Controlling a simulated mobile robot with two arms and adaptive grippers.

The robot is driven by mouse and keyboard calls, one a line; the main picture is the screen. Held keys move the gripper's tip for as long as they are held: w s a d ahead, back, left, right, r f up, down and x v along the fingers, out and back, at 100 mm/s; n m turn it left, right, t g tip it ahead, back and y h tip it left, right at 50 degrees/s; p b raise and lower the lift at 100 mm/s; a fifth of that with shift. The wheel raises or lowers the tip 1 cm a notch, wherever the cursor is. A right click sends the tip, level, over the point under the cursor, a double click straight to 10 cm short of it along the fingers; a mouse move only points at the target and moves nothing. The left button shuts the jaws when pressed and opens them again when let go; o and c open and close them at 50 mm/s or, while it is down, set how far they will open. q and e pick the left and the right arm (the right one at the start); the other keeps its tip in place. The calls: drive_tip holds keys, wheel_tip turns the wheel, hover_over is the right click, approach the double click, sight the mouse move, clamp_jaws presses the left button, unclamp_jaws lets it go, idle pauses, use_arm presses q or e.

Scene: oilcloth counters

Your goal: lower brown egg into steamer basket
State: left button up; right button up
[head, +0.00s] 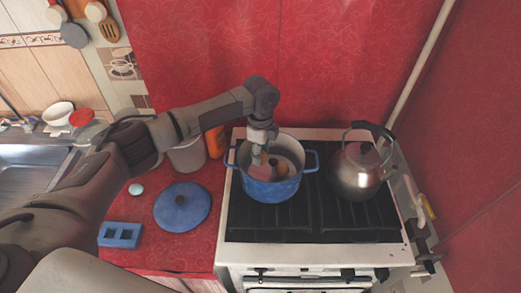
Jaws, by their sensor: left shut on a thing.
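My left gripper (259,158) reaches down from above into the blue pot (270,189) on the stove. It is shut on the brown egg, which its fingers and the small size of the view largely hide. The steamer basket (291,157) is inside the pot; only part of its inside shows around the gripper. A brownish rounded shape (282,168) shows in the pot just right of the fingers; I cannot tell exactly what it is. Whether the held egg touches the basket cannot be told. My right gripper is not in view.
A steel kettle (361,170) stands on the stove right of the pot. On the red counter left of the stove are a blue lid (182,207), a pale blue egg (136,189), a blue holder (120,235), a grey canister (187,157) and an orange container (215,142).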

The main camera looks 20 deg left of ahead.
use_arm(q)
drive_tip(key=shift+f+b, duration=1.2)
drive_tip(key=shift+f, duration=1.5)
idle(1.3)
drive_tip(key=o, duration=0.8)
wheel_tip(320, 180, up, 12)
drive_tip(key=shift+r, duration=0.1)
